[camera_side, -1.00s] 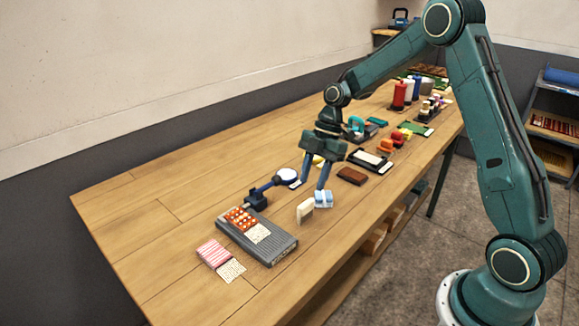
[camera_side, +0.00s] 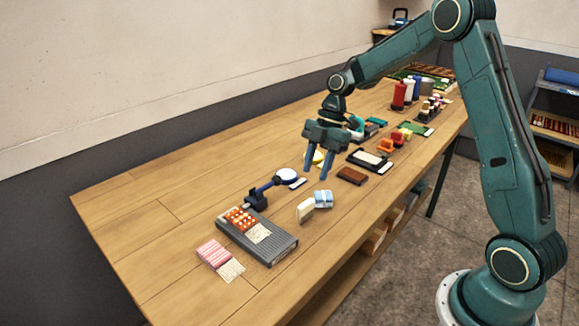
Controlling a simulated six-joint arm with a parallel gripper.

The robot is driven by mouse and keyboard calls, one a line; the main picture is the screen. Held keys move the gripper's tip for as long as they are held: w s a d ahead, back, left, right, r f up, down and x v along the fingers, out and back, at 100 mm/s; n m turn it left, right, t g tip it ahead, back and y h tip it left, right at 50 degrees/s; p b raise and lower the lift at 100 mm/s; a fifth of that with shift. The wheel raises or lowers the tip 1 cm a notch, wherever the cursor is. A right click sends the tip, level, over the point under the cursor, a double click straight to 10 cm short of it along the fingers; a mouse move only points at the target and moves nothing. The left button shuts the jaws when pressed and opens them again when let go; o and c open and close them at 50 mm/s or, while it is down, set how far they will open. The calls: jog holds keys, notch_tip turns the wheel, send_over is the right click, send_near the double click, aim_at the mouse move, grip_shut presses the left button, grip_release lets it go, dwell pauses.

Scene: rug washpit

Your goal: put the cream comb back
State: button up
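A small cream piece (camera_side: 305,211), which looks like the cream comb, stands on the wooden table near its front edge. Its teeth are too small to make out. A light blue and white roll-like item (camera_side: 323,198) sits right beside it, to its right. My gripper (camera_side: 315,178) is above the table, a little up and behind these two items. Its two fingers point down with a gap between them, and nothing shows between the tips.
A grey ribbed tray (camera_side: 283,251) with orange dotted pieces (camera_side: 240,219) lies at the left, beside a striped pink cloth (camera_side: 213,254). A brown block (camera_side: 352,176) lies right. The table's left part is bare.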

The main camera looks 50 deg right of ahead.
jog(key=s+a+r+m+t+h, duration=0.1)
jog(key=s+a+r+m, duration=0.25)
jog(key=s+r, duration=0.3)
jog(key=s+a+r+m+t+h, duration=0.2)
jog(key=s+a+r+m, duration=0.1)
jog(key=s+r+m, duration=0.3)
jog(key=s+r+m+t+h, duration=0.1)
jog(key=s+r+m+t, duration=0.1)
jog(key=s+m, duration=0.6)
jog(key=shift+s+a+r+t, duration=0.15)
jog(key=shift+s+t, duration=0.15)
jog(key=shift+s, duration=2.75)
